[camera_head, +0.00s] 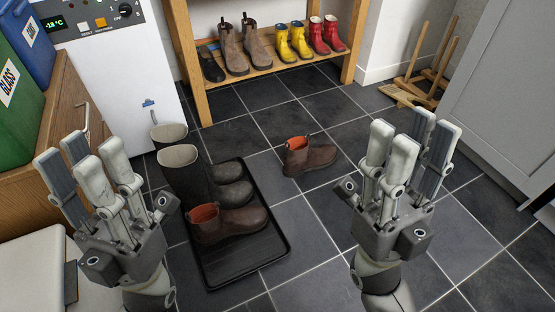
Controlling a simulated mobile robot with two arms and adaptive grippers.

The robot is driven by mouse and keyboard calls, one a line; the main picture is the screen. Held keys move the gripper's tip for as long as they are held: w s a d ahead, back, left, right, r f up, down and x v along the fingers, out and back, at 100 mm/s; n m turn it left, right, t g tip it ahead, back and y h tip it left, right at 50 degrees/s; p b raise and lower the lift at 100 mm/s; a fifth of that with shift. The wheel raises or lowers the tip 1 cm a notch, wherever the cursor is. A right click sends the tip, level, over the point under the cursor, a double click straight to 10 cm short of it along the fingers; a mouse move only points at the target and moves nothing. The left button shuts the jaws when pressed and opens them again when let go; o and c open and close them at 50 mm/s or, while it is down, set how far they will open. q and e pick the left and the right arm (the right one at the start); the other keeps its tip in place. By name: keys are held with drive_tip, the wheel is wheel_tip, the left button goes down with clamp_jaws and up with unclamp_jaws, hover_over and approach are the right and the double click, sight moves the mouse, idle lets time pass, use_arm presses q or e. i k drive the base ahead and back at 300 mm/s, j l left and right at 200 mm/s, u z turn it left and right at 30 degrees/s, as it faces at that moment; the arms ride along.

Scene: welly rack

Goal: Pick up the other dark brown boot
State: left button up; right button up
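One dark brown ankle boot (310,157) with an orange lining stands on the tiled floor, right of the black tray (256,268). A matching dark brown boot (229,222) stands at the front of the tray. My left gripper (80,160) is open and empty, left of the tray, its fingers pointing up in the picture. My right gripper (412,140) is open and empty, to the right of the floor boot and apart from it.
Tall dark wellies (184,172) stand on the tray behind the brown boot. A wooden rack (262,70) at the back holds brown, yellow and red boots. A wooden stand (411,92) is at back right. Floor around the loose boot is clear.

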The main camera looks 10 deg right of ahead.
sight(300, 158)
drive_tip(key=i+l+u, duration=0.1)
drive_tip(key=u, duration=0.35)
drive_tip(key=l+u, duration=0.15)
drive_tip(key=u, duration=0.3)
drive_tip(key=l+u, duration=0.2)
drive_tip(key=u, duration=0.25)
drive_tip(key=l+u, duration=0.2)
drive_tip(key=u, duration=0.2)
drive_tip(key=l, duration=1.1)
drive_tip(key=k+l, duration=0.1)
drive_tip(key=l, duration=1)
drive_tip(key=k+l, duration=0.1)
drive_tip(key=l, duration=1)
drive_tip(key=i+u, duration=0.05)
